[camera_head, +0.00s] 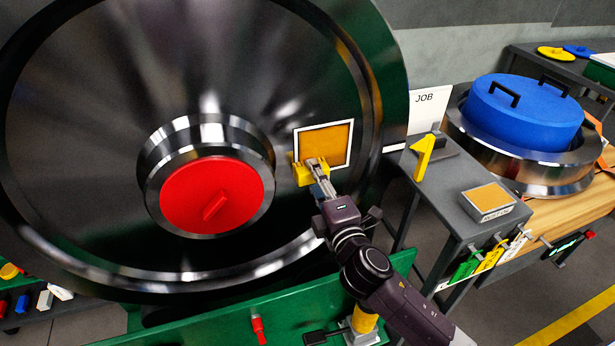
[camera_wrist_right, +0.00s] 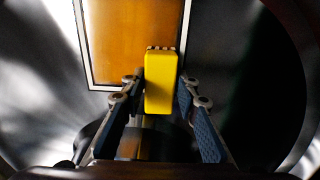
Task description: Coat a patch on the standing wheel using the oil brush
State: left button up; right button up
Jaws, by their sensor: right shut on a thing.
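The standing wheel (camera_head: 90,120) is a large shiny dark steel disc with a red hub cap (camera_head: 212,194). A white-framed square patch (camera_head: 338,135) on its face, right of the hub, is filled orange-brown; it also shows in the right wrist view (camera_wrist_right: 115,40). My right gripper (camera_head: 318,176) is shut on the yellow oil brush (camera_head: 302,174), at the patch's lower left corner. In the right wrist view the brush (camera_wrist_right: 160,85) sits between the fingers, its bristle end over the patch's lower right part. Whether the bristles touch is unclear. My left gripper is out of view.
A green stand (camera_head: 300,305) runs below the wheel.

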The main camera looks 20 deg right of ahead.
jog(key=shift+w+d+p, duration=0.15)
jog(key=shift+d+p, duration=0.05)
jog(key=shift+d, duration=2.15)
jog(key=shift+w+d+p, duration=0.1)
jog(key=shift+d+p, duration=0.05)
jog(key=shift+d, duration=2.35)
jog(key=shift+s+a+p, duration=0.2)
jog(key=shift+a+p, duration=0.25)
jog(key=shift+a, duration=5.45)
jog(key=shift+s+d, duration=0.1)
jog(key=shift+s, duration=2.95)
